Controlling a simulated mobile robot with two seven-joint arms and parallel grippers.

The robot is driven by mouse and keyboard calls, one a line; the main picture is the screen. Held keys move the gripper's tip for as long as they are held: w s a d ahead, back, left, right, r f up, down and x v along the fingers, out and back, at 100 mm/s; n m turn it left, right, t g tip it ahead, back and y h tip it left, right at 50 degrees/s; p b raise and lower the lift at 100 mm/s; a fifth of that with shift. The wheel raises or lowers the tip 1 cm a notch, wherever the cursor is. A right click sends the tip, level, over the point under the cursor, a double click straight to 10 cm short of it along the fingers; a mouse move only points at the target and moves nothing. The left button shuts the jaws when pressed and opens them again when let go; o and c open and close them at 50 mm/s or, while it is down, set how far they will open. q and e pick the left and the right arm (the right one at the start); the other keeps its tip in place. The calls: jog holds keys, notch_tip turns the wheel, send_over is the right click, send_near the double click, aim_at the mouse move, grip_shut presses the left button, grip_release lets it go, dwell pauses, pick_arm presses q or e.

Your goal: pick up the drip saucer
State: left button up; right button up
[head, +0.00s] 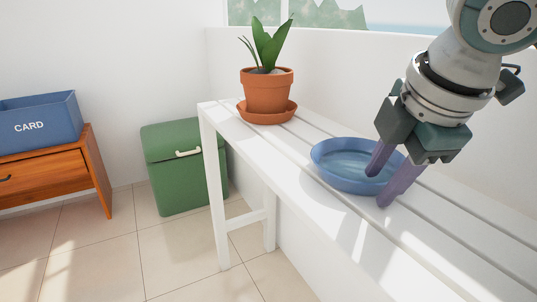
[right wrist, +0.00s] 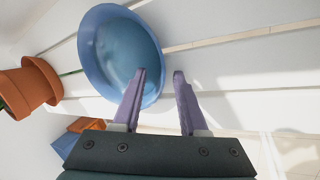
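A shallow blue round dish, which looks like the drip saucer (head: 335,160), sits upright and empty on the white slatted bench (head: 290,165). It also shows in the right wrist view (right wrist: 115,50). My right gripper (head: 378,188) is at the dish's right side, pointing down, with its purple fingers apart. One fingertip overlaps the inside of the dish and the other is outside the rim. In the right wrist view the rim's edge shows between the fingertips (right wrist: 160,72), with gaps visible. Whether a finger touches the dish cannot be told. My left gripper is out of view.
A terracotta pot (head: 266,92) with a green plant stands in its own terracotta saucer (head: 250,115) at the bench's far end. A green bin (head: 180,185) and a wooden cabinet (head: 60,165) bearing a blue CARD box (head: 60,120) are left. A white wall runs behind the bench.

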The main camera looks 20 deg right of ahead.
grip_shut()
dwell(1.2)
